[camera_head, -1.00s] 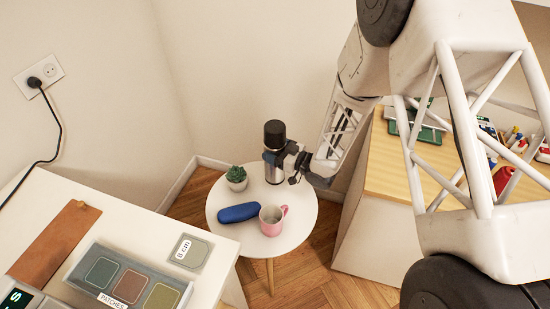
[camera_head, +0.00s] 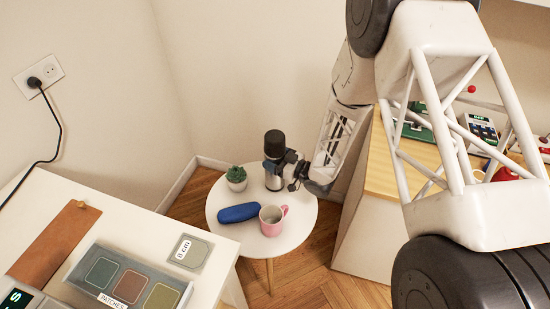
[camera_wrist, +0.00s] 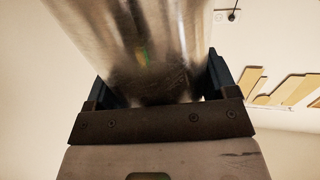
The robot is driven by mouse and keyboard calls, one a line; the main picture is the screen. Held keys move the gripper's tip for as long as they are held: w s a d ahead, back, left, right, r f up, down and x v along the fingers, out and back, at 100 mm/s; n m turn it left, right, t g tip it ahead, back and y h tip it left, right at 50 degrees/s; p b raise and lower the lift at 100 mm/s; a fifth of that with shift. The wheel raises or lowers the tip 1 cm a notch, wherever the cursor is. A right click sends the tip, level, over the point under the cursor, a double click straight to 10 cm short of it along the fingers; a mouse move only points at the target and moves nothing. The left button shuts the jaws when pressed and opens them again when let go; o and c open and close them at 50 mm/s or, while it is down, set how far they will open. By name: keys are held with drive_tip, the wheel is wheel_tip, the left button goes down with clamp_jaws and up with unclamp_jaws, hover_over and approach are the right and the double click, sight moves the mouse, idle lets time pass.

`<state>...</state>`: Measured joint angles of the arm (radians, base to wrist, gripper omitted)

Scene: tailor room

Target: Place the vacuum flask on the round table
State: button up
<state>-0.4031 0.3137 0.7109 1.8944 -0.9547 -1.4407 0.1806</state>
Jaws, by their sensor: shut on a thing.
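The vacuum flask (camera_head: 274,146) is a steel cylinder with a black lid, upright at the back of the small white round table (camera_head: 292,230). My gripper (camera_head: 274,165) is shut around its body from the right. In the wrist view the steel flask body (camera_wrist: 140,45) fills the space between the two fingers (camera_wrist: 156,85). The flask's base appears at or very near the table top; I cannot tell whether it touches.
A small potted plant (camera_head: 236,178), a blue case (camera_head: 239,212) and a pink mug (camera_head: 271,220) stand on the round table. A white desk (camera_head: 215,275) with patches is at left. A wooden-topped desk (camera_head: 385,165) is at right.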

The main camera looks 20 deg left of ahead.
drive_tip(key=shift+f, duration=0.1)
drive_tip(key=o, duration=1.1)
drive_tip(key=shift+c, duration=0.2)
drive_tip(key=shift+d, duration=0.1)
drive_tip(key=v, duration=0.7)
drive_tip(key=shift+d, duration=0.15)
